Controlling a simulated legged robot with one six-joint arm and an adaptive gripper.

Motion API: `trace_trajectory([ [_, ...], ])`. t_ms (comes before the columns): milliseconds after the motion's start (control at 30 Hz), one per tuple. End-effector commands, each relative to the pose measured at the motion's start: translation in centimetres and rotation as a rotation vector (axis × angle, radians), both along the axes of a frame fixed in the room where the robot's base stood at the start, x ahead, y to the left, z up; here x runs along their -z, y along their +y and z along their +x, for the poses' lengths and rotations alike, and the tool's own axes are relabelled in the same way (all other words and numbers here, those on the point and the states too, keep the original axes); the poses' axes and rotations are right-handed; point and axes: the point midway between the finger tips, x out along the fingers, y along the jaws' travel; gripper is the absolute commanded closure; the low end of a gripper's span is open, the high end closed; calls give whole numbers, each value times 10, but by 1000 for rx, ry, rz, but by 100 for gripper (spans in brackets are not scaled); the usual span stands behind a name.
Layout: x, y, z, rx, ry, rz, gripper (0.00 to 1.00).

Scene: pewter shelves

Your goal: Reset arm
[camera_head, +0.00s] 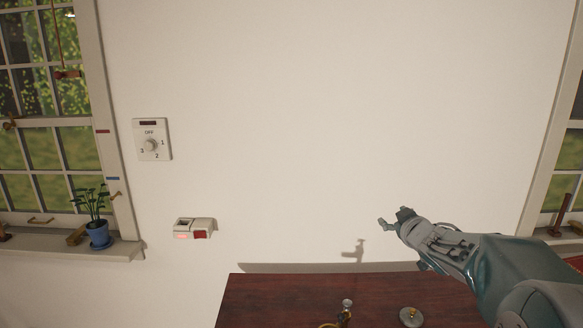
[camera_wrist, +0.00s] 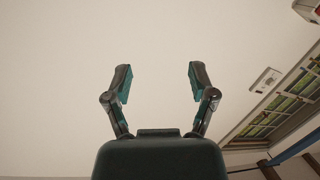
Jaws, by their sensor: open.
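My gripper (camera_head: 393,218) is raised in front of the white wall, above the right part of a dark red wooden surface (camera_head: 260,296) in the head view. In the wrist view my gripper (camera_wrist: 158,84) shows its two fingers spread apart with nothing between them. Only pale wall lies beyond the fingers. My arm reaches in from the lower right of the head view.
A dial switch (camera_head: 152,140) and a small box with a red button (camera_head: 195,229) are on the wall at left. A blue-potted plant (camera_head: 98,234) stands on the left window sill. Small brass items (camera_head: 411,317) stand on the wooden surface. The wall's middle is clear.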

Motion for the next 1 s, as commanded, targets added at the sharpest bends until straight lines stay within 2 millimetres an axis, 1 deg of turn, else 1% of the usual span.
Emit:
trace_trajectory([
  [33, -12, 2, -15, 52, 14, 1, 27],
  [133, -22, 2, -45, 160, 66, 13, 27],
  [233, -26, 4, -80, 252, 134, 34, 27],
  [367, -22, 11, -131, 349, 242, 74, 27],
  [400, -19, 14, -148, 372, 279, 87, 27],
  [467, -13, 20, -174, 402, 339, 110, 27],
  [500, -8, 24, -192, 417, 383, 127, 27],
  [567, 0, 32, -219, 433, 448, 152, 27],
  [600, 7, 38, -237, 441, 494, 170, 27],
  [667, 17, 47, -265, 444, 565, 195, 27],
  [700, 24, 54, -284, 442, 615, 211, 27],
  [800, 42, 71, -327, 423, 732, 248, 27],
  [900, 56, 85, -358, 396, 821, 274, 27],
  [1000, 63, 93, -375, 379, 872, 289, 27],
])
